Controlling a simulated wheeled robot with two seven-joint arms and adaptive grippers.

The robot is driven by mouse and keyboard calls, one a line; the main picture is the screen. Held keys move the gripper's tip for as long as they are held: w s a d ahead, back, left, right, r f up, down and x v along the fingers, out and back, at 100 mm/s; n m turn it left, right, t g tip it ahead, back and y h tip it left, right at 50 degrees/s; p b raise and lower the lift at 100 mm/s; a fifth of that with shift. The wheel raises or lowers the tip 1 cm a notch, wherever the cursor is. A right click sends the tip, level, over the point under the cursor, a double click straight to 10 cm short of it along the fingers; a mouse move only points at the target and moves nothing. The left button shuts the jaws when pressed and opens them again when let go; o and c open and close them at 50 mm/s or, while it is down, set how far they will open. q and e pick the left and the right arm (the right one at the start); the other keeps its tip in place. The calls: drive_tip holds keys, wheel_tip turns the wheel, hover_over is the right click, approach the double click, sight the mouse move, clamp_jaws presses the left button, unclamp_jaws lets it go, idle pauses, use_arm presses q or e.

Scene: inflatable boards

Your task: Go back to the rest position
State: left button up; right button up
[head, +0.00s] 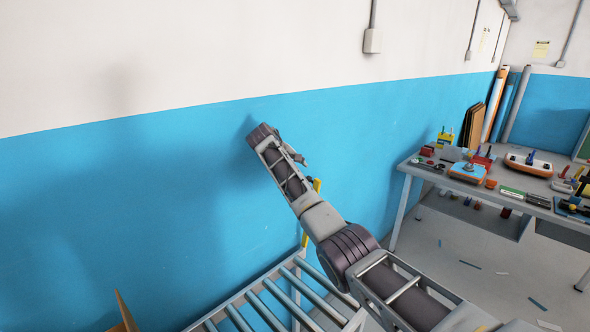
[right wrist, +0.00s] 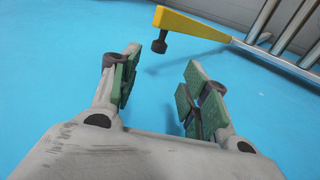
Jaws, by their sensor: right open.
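My right arm reaches up and to the left across the head view, in front of the blue lower wall (head: 130,185). My right gripper (head: 301,160) is at its far end, small and partly hidden by the arm. In the right wrist view my right gripper (right wrist: 166,78) shows its two green-padded fingers spread apart, with nothing between them. My left gripper is not in view.
A roller conveyor (head: 268,308) stands below my right arm; its yellow end piece with a dark knob shows in the right wrist view (right wrist: 190,26). A workbench (head: 420,168) with tools and several small parts stands at the right. Scraps lie on the grey floor (head: 470,250).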

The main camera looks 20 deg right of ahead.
drive_tip(key=shift+f, duration=0.1)
idle(0.4)
drive_tip(key=s+a+f+y, duration=0.2)
drive_tip(key=s+a+f, duration=0.1)
drive_tip(key=s+f, duration=0.8)
drive_tip(key=s+a+f+y, duration=0.25)
drive_tip(key=s+f, duration=0.35)
drive_tip(key=f, duration=0.9)
drive_tip(key=s+a+f+m+y, duration=0.1)
drive_tip(key=s+f, duration=0.2)
drive_tip(key=s, duration=0.5)
drive_tip(key=s+a+f+y, duration=0.1)
drive_tip(key=s+f, duration=0.2)
drive_tip(key=s, duration=0.4)
drive_tip(key=s+a+r+g+y, duration=0.1)
drive_tip(key=s+a+r+y, duration=0.1)
drive_tip(key=s, duration=1.6)
drive_tip(key=s+f+g, duration=0.2)
drive_tip(key=s+f, duration=0.1)
drive_tip(key=f, duration=3.1)
drive_tip(key=s+d+f, duration=0.2)
drive_tip(key=s+f, duration=0.7)
drive_tip(key=s, duration=0.2)
drive_tip(key=s+d+f, duration=0.2)
drive_tip(key=s+f, duration=0.7)
drive_tip(key=s, duration=0.2)
drive_tip(key=shift+s+f+g+h, duration=0.2)
drive_tip(key=shift+f+g+h, duration=0.15)
drive_tip(key=shift+g, duration=0.05)
